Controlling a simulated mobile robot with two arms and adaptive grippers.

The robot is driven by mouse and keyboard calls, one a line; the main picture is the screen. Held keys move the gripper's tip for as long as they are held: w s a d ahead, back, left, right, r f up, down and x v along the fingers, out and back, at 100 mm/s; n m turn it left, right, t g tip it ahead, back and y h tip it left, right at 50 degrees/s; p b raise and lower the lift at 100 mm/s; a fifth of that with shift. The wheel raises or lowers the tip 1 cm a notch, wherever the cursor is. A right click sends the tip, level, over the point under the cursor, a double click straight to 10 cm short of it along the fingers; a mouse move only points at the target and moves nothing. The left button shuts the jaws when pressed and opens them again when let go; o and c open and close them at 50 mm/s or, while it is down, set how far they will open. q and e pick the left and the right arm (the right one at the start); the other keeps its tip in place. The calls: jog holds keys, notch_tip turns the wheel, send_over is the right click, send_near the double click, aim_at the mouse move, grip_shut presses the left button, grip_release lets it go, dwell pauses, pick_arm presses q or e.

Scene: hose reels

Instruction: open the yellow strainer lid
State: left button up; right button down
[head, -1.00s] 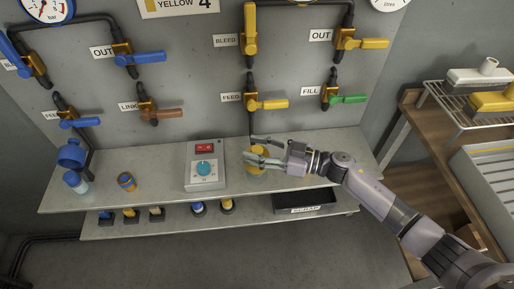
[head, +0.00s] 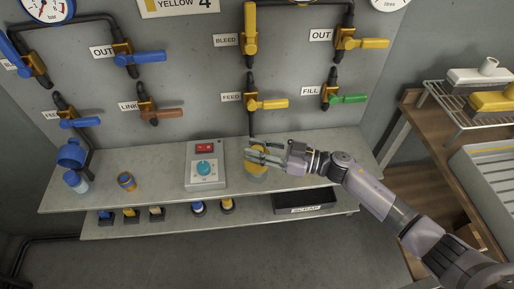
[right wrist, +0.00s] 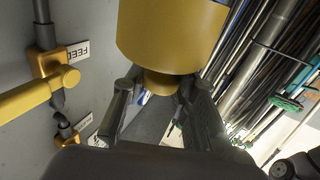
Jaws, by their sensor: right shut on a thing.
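The yellow strainer (head: 258,170) stands on the bench below the FEED valve, partly hidden behind my right gripper (head: 254,153). In the right wrist view its large yellow cylindrical body (right wrist: 170,35) fills the upper middle, with a smaller round yellow lid part (right wrist: 162,84) at its end. The fingers of my right gripper (right wrist: 160,93) lie on both sides of this lid part, shut on it. I see no gap between lid and body. My left gripper is not in view.
The yellow FEED valve handle (head: 270,104) is above. A blue strainer (head: 72,154) and small bottles are at the bench's left. A black scrap tray (head: 304,201) is on the lower shelf.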

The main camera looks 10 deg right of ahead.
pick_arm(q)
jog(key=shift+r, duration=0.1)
pick_arm(e)
jog(key=shift+w+r+p, duration=0.1)
jog(key=shift+r+p, duration=0.1)
jog(key=shift+p, duration=0.25)
jog(key=w+m+p, duration=0.1)
jog(key=p, duration=0.1)
jog(key=r+m+p, duration=0.1)
jog(key=p, duration=0.2)
jog(key=w+m+h+p, duration=0.1)
jog(key=p, duration=0.1)
jog(key=shift+w+r+g, duration=0.25)
jog(key=shift+w+g, duration=0.05)
jog(key=shift+w+m+p, duration=0.45)
jog(key=shift+m+p, duration=0.25)
jog(key=shift+p, duration=0.15)
pick_arm(q)
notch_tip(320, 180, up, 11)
jog(key=p, duration=0.1)
pick_arm(e)
jog(key=shift+w+f+m+g+h, duration=0.25)
jog(key=shift+w+m+g+h, duration=0.3)
jog(key=shift+w+m, duration=0.2)
